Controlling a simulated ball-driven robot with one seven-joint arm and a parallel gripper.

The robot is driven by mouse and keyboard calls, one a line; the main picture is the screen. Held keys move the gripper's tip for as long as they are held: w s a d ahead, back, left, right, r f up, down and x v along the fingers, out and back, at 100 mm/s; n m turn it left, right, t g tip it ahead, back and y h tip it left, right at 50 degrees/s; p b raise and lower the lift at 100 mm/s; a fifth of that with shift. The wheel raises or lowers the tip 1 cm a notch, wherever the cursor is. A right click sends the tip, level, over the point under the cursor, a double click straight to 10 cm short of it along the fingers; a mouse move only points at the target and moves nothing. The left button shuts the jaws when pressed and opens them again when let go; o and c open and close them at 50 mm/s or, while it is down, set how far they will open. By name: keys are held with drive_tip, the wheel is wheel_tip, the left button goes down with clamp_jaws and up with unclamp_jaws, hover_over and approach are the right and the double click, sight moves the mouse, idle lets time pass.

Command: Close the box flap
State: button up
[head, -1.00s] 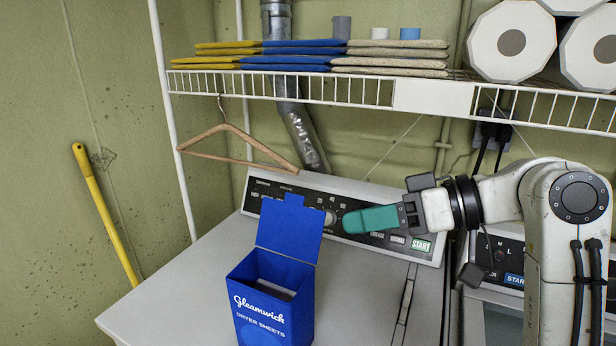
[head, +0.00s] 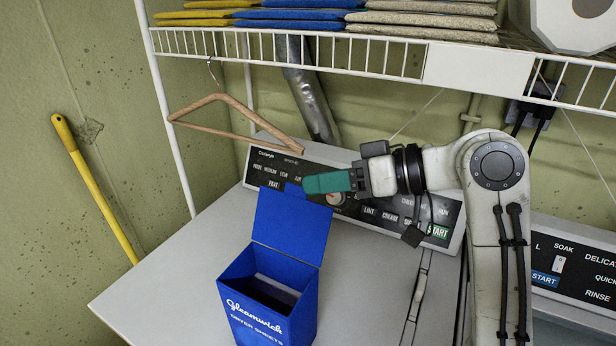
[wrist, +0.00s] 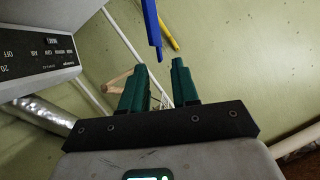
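The blue dryer-sheet box (head: 268,310) stands upright on the dryer top with its top open. Its flap (head: 290,228) stands up from the back edge, tilted a little, with a small tab on top. In the wrist view the flap (wrist: 152,25) shows nearly edge-on, just beyond my fingertips. My gripper (head: 308,185) has green fingers and points left, beside the flap's upper right corner and tab. In the wrist view my gripper (wrist: 160,68) has a clear gap between its fingers and nothing in it. I cannot tell whether a finger touches the flap.
The dryer's control panel (head: 390,205) rises behind the box. A wire shelf (head: 380,62) with folded cloths hangs above, and a wooden hanger (head: 235,110) hangs from it. A yellow pole (head: 95,190) leans on the left wall. The dryer top (head: 180,275) is clear left of the box.

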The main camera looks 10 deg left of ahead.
sight(291, 221)
drive_tip(key=x, duration=0.3)
drive_tip(key=shift+a+f, duration=0.1)
clamp_jaws()
idle(1.4)
